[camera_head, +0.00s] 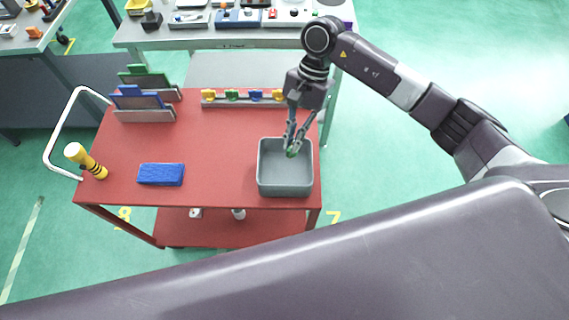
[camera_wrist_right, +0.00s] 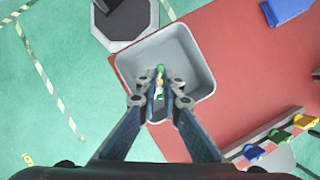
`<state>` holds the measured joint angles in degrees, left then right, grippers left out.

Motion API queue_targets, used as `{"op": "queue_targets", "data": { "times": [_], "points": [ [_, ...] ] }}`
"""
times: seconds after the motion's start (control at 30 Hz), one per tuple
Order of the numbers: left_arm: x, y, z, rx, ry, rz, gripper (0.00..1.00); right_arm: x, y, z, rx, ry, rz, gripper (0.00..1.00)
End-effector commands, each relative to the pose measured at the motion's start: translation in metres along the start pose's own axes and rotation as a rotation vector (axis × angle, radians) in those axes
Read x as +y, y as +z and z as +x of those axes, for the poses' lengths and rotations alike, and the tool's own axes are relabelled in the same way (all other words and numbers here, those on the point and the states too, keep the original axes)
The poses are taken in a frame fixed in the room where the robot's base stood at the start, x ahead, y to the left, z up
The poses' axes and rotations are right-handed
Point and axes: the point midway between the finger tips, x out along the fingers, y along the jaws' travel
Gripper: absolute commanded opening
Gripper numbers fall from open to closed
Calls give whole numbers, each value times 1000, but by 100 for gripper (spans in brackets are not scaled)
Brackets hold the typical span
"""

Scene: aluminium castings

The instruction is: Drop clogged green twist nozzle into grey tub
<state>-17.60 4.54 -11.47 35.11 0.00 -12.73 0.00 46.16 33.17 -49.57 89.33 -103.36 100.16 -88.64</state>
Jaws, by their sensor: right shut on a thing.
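The grey tub (camera_head: 285,186) stands on the right end of the red cart top. It also shows in the right wrist view (camera_wrist_right: 193,50). My right gripper (camera_head: 292,150) points down over the tub and is shut on the green twist nozzle (camera_head: 291,154). In the right wrist view the nozzle (camera_wrist_right: 160,70) shows as a small green tip between the fingertips, with the tub floor behind it. The fingers hide most of the nozzle. I cannot tell exactly how high it is above the tub floor. My left gripper is not in view.
The red cart (camera_head: 215,150) also bears a blue block (camera_head: 161,174), a yellow and black cylinder (camera_head: 86,161), upright blue and green plates in holders (camera_head: 145,100), and a rack of coloured nozzles (camera_head: 243,97) behind the tub. A workbench (camera_head: 230,38) stands at the back.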

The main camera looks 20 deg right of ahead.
Motion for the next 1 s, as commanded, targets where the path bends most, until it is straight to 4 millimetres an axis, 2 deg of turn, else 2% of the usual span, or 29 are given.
{"op": "queue_targets", "data": {
  "times": [0.3, 0.63, 0.67, 0.83, 1.0],
  "points": [
    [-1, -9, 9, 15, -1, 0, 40, 0, -14, 34, -1, 0, 1, 0],
    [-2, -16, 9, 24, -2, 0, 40, 0, -16, 38, 1, 0, -2, 0],
    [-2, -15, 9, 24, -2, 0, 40, 0, -16, 38, 1, 0, -2, 9],
    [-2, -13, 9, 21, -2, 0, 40, 0, -16, 38, 1, 0, -1, 27],
    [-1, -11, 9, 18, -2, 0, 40, 0, -16, 38, 1, 0, -1, 27]
  ]
}}
